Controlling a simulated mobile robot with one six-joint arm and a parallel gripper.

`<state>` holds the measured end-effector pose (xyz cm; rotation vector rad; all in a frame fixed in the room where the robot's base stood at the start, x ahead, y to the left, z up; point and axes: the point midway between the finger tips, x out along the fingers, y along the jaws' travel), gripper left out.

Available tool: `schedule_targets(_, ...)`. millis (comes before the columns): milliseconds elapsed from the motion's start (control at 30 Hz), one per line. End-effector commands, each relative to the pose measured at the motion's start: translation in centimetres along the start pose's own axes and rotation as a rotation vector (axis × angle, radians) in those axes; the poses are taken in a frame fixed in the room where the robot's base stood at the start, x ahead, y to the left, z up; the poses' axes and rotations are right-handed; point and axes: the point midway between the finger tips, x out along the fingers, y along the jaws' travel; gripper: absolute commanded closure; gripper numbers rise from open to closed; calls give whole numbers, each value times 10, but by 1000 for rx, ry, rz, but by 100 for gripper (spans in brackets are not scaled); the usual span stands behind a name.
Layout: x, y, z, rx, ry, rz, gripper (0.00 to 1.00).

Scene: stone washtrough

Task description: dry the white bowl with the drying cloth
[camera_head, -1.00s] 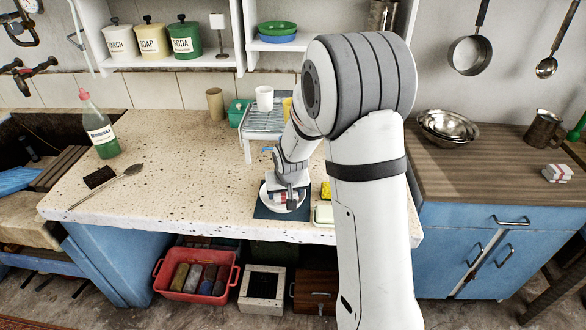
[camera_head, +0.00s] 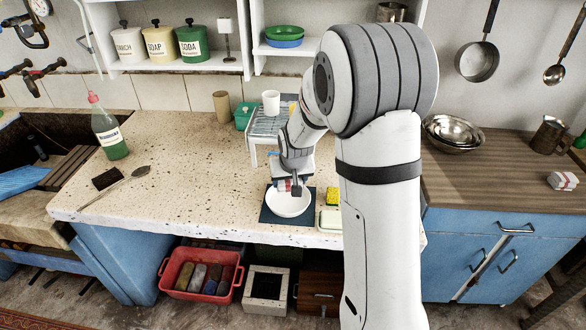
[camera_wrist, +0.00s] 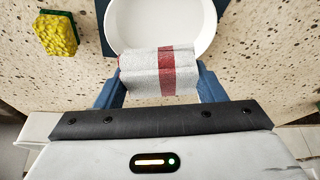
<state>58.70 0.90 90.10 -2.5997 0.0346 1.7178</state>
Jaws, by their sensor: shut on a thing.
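The white bowl (camera_head: 289,204) sits on a dark blue mat (camera_head: 270,216) near the counter's front edge. The bowl also shows at the top of the wrist view (camera_wrist: 140,22), cut off by the frame. My gripper (camera_head: 290,187) is over the bowl's far side. In the wrist view, my gripper (camera_wrist: 160,85) is shut on the drying cloth (camera_wrist: 150,75), a folded white cloth with a red stripe. The cloth overlaps the bowl's rim in that view; I cannot tell whether they touch.
A yellow sponge (camera_head: 333,196) and a pale green dish (camera_head: 330,220) lie right of the mat. A grey rack (camera_head: 268,125) with a white cup (camera_head: 271,103) stands behind. A spoon (camera_head: 115,187) and green bottle (camera_head: 109,135) are at the left. The counter's middle is clear.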

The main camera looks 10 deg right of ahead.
Motion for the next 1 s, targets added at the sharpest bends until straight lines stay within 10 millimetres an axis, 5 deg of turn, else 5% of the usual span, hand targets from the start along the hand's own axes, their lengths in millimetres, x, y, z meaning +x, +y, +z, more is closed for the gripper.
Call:
schedule_targets(367,-24,-1,-10,-2,0,-1,58)
schedule_targets(1000,-26,-2,-11,-3,-1,-1,58)
